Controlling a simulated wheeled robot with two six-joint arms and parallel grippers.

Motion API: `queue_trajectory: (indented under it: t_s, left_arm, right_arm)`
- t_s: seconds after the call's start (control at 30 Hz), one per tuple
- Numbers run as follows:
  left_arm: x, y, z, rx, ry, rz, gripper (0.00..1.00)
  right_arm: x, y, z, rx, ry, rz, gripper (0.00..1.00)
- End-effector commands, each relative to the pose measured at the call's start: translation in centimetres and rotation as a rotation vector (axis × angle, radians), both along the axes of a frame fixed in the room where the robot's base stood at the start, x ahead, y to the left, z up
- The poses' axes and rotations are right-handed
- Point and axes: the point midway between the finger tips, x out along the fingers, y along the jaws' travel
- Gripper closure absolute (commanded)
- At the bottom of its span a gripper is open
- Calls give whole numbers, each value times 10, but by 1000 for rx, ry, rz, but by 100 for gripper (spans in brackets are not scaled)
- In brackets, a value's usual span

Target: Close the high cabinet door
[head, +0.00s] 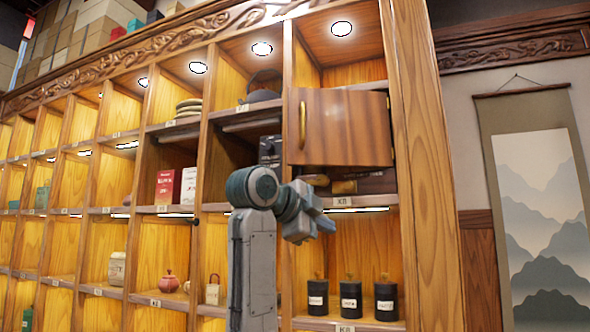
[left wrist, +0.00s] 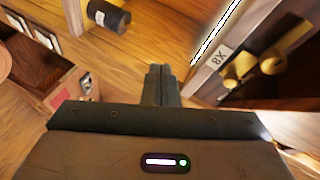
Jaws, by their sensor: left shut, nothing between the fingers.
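The high cabinet door (head: 340,128) is a brown wood panel in the rightmost column, with a brass handle (head: 303,125) near its left edge and a hinge at its right. It stands ajar, its handle side out from the cabinet; dark objects show below its lower edge. My left gripper (head: 322,222) is below the door, in front of the cabinet and apart from the door, partly hidden by its own wrist. In the left wrist view its fingers (left wrist: 161,80) are together and empty. The door cannot be made out in that view. My right gripper is not in view.
The wooden cabinet (head: 432,200) has many lit open compartments. Black canisters (head: 348,299) stand in the compartment below my left gripper. Red and white boxes (head: 177,187) stand to the left. A landscape scroll (head: 545,220) hangs on the wall at the right.

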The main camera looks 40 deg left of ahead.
Motion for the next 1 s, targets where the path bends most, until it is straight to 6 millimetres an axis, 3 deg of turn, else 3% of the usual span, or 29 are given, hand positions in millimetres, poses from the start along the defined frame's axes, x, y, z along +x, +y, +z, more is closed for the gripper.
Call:
queue_trajectory:
  t_s: [0.03, 0.1, 0.3, 0.4, 0.53, 0.63, 0.73, 1.0]
  left_arm:
    - [-18, 5, 33, 22, -42, -14, 100]
    - [-42, 10, 72, 59, -90, -38, 100]
    - [-121, 24, 165, 164, -227, -98, 100]
    - [-156, 30, 196, 206, -280, -118, 100]
    - [-184, 34, 218, 242, -322, -136, 100]
    - [-192, 35, 225, 253, -334, -141, 100]
    - [-187, 33, 227, 256, -334, -142, 100]
    - [-139, 20, 228, 255, -331, -143, 100]
  right_arm:
    - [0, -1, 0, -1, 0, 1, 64]
    - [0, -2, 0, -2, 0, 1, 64]
    - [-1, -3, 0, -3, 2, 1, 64]
    - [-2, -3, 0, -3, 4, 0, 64]
    - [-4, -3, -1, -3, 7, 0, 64]
    - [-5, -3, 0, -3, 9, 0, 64]
    - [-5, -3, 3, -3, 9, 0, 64]
    - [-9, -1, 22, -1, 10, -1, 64]
